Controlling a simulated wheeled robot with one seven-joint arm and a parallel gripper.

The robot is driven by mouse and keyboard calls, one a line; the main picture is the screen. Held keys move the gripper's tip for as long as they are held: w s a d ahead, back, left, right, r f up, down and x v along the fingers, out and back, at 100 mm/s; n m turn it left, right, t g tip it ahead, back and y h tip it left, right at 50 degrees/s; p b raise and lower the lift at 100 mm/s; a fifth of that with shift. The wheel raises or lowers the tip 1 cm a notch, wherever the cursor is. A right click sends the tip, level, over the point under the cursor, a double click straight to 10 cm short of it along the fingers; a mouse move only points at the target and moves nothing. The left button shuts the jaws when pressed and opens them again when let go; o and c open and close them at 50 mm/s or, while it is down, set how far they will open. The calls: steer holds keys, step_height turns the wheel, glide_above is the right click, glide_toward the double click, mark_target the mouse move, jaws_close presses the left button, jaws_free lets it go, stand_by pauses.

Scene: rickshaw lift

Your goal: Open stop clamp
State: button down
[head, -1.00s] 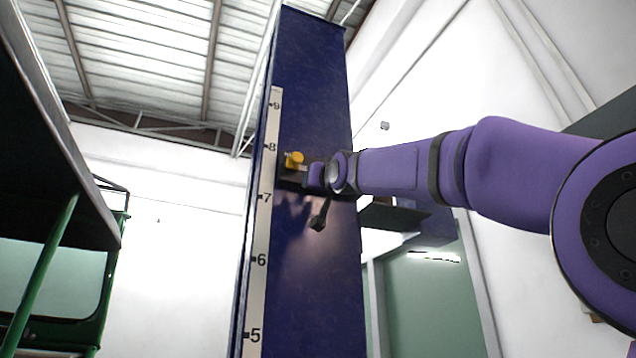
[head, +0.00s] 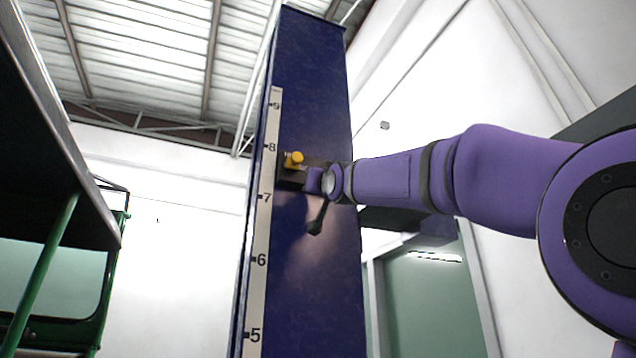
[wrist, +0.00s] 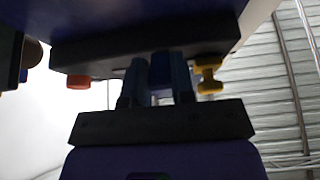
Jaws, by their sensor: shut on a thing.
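The stop clamp (head: 289,176) is a dark block on the tall blue column, between marks 7 and 8 of its scale. A yellow knob (head: 294,159) sits on its upper side and shows in the wrist view (wrist: 208,82). My gripper (head: 312,182) is at the clamp's right end. In the wrist view, the clamp is a dark bar (wrist: 105,48) across the top, with an orange-red knob (wrist: 78,82) at left. There my gripper (wrist: 159,78) is shut on a small blue piece (wrist: 160,72) below the bar, between the two knobs. Its attachment is hard to make out.
The blue column (head: 310,280) carries a white numbered scale (head: 261,230). A dark handle (head: 317,216) hangs below my gripper. A green-framed vehicle (head: 103,290) stands at left. A dark blue bracket (head: 400,222) lies behind my arm. A white wall is behind.

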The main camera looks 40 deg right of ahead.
steer(key=shift+w+d+f+t+h, duration=0.1)
steer(key=shift+w+f+t+h, duration=0.15)
steer(key=shift+t, duration=0.6)
steer(key=shift+w+f+t+h, duration=0.15)
steer(key=shift+f+t+h, duration=0.1)
steer(key=shift+t, duration=0.6)
steer(key=c, duration=1)
jaws_free()
steer(key=shift+o, duration=0.2)
steer(key=v, duration=1)
steer(key=shift+s+f, duration=0.25)
